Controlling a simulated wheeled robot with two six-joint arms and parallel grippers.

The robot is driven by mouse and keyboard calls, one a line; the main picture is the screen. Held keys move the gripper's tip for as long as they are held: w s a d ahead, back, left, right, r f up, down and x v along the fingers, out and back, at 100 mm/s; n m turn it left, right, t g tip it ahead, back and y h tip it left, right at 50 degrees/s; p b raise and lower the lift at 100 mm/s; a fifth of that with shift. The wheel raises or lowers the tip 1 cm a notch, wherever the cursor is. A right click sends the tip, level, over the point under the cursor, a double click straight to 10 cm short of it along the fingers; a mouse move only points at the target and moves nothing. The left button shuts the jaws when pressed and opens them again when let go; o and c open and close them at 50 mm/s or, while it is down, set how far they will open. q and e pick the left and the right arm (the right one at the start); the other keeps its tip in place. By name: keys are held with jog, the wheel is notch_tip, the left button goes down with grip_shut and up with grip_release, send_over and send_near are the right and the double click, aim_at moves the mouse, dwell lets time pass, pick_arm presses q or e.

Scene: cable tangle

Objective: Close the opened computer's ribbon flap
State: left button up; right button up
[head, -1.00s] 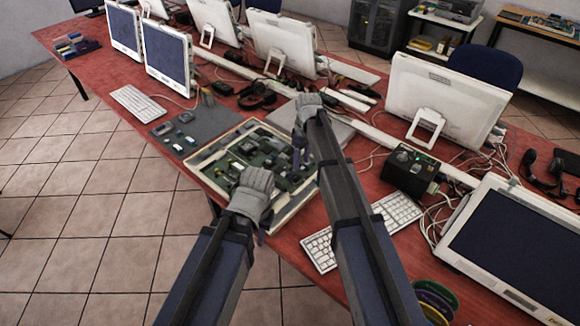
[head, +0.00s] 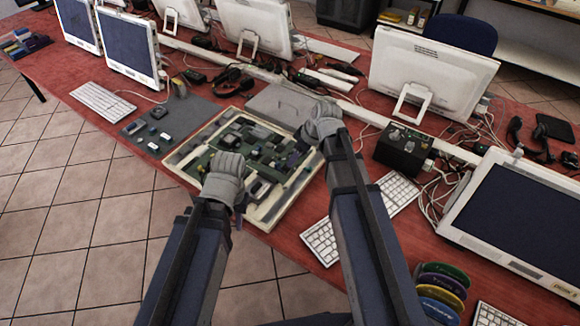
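The opened computer (head: 266,217) lies flat on the red table, its pale frame around a green circuit board with dark parts. My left gripper (head: 227,168), grey and hand-like, is over the near left part of the board. My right gripper (head: 318,122), also grey, is at the board's right edge, beside the grey lid-like panel. Both are seen from behind, so their fingertips and anything between them are hidden. A small dark purple piece (head: 293,158) stands near the board's right side, left of my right gripper. I cannot tell for sure which part is the ribbon flap.
A grey mat (head: 190,118) with small parts lies left of the computer. A flat grey panel (head: 282,104) lies behind it. A white keyboard (head: 392,193), a black box (head: 402,150) and loose cables crowd the right. Monitors stand behind.

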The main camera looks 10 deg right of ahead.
aim_at(287, 168)
jog(key=b+x, duration=0.4)
jog(key=x, duration=0.2)
jog(key=shift+b, duration=0.4)
grip_shut()
